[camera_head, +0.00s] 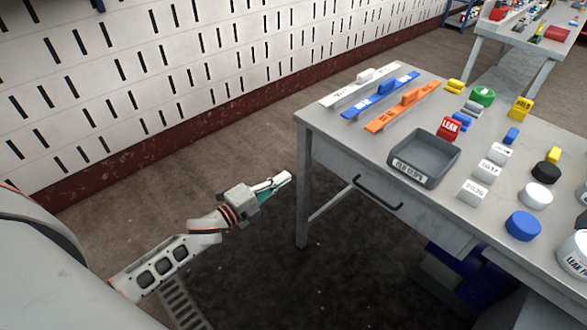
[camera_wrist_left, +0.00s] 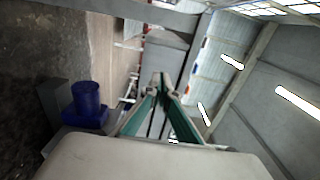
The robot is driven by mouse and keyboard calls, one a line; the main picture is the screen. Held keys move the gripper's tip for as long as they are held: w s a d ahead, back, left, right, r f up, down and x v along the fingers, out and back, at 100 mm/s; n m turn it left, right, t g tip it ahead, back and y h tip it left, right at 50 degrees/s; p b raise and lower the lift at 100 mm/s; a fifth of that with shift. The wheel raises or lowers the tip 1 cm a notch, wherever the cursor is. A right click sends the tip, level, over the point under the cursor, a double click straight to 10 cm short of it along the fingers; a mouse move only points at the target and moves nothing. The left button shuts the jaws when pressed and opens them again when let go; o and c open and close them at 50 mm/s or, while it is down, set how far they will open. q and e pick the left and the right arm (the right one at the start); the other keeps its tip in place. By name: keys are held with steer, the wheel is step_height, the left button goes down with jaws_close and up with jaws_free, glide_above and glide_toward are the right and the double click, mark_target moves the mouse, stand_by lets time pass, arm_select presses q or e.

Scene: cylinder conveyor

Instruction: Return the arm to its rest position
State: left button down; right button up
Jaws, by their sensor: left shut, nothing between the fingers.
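My left arm (camera_head: 165,262) comes in from the lower left in the head view. My left gripper (camera_head: 284,180) is off the table, to the left of the table's near left leg and below the tabletop's height. Its fingers are shut with nothing between them. In the left wrist view the two green-sided fingers meet at their tips (camera_wrist_left: 161,80). My right gripper shows in neither view.
The grey table (camera_head: 330,122) carries a grey tray (camera_head: 428,172), white, blue and orange bars, and several labelled blocks and round pieces. A drawer handle (camera_head: 378,192) faces my side. A slotted wall panel (camera_head: 150,60) stands behind. Floor left of the table is clear.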

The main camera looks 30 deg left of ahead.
arm_select(q)
steer(key=shift+s, duration=0.15)
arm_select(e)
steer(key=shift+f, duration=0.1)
arm_select(q)
steer(key=s+d+f+n+g+y+p, duration=0.1)
steer(key=s+d+f+n+g+p, duration=0.1)
steer(key=s+n, duration=0.4)
steer(key=s+d+f+n+g+y+p, duration=0.1)
steer(key=s+d+n, duration=0.4)
steer(key=s, duration=0.7)
steer(key=s+d+f+n+g+y+p, duration=0.1)
steer(key=s+d+f+n+g+p, duration=0.2)
steer(key=s, duration=0.7)
step_height(320, 180, down, 2)
steer(key=n+p, duration=0.1)
steer(key=n, duration=0.2)
steer(key=shift+d+f+n+g+y+p, duration=0.25)
steer(key=shift+d+n+g+y+p, duration=0.05)
steer(key=shift+n+p, duration=0.1)
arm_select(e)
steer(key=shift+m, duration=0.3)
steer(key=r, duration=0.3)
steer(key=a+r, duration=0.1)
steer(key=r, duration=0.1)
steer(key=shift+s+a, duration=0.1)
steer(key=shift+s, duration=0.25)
